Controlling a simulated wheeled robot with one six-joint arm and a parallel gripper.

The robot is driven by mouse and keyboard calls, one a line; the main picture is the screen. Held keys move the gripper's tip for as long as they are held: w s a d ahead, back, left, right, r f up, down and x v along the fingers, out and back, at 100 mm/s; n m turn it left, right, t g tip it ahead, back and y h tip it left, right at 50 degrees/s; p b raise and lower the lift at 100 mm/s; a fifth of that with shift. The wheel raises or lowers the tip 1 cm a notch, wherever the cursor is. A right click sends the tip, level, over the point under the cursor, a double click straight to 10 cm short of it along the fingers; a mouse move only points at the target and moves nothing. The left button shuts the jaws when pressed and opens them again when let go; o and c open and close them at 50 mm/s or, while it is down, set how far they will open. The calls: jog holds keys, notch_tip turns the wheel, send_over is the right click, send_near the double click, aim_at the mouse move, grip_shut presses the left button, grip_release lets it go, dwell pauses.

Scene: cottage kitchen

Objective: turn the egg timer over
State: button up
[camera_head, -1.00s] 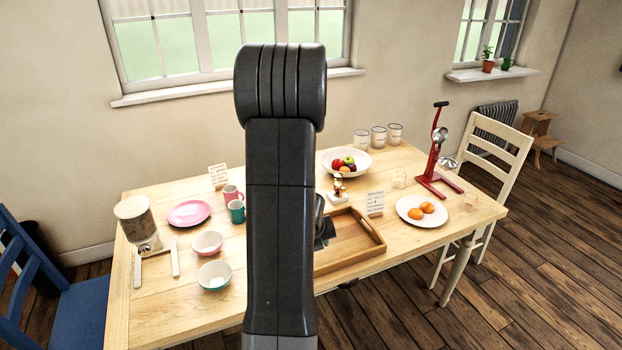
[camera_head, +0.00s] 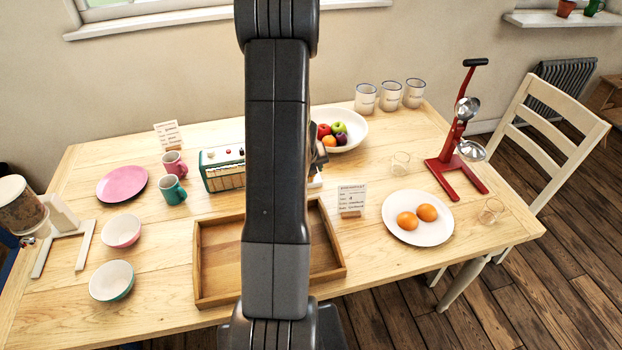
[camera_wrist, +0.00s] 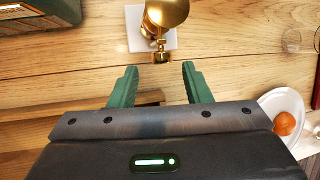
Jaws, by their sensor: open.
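The egg timer appears to be the shiny gold piece (camera_wrist: 166,14) on a square white base (camera_wrist: 150,36) at the top of the wrist view. Its upper part is cut off by the frame edge. In the head view my arm hides nearly all of it; only a sliver of the white base (camera_head: 316,181) shows. My gripper (camera_wrist: 159,75) has two green fingers spread apart with nothing between them. The fingertips point toward the gold piece and lie just short of it in the picture, apart from it.
A wooden tray (camera_head: 198,265) lies on the near side. A radio-like box (camera_head: 222,168) stands left, a fruit bowl (camera_head: 352,142) behind, a card (camera_head: 351,198) and a plate with oranges (camera_head: 436,234) right. A red press (camera_head: 449,160) stands farther right.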

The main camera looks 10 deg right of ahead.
jog(key=shift+b+x, duration=0.45)
jog(key=shift+x, duration=0.9)
jog(key=shift+w+d, duration=0.1)
jog(key=shift+r, duration=0.1)
jog(key=shift+c, duration=0.2)
grip_shut()
